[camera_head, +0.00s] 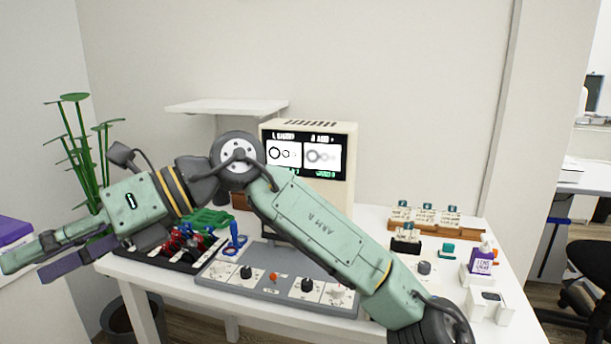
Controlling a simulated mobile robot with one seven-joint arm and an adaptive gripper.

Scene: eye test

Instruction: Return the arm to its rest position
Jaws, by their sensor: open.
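My gripper (28,269) is at the far left of the head view, out past the table's left edge. Its two fingers are apart and nothing shows between them. My green arm stretches from the lower right, bends at an elbow in front of the monitor, and comes down to the left. It hangs above the white table (190,290) and hides part of what stands on it.
A monitor (347,160) shows ring figures at the back. A grey control panel (262,300) with knobs lies at the front. A black tray (165,258) holds red and black items. Small labelled bottles stand on a wooden rack (450,228). A plant (88,165) is behind my gripper.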

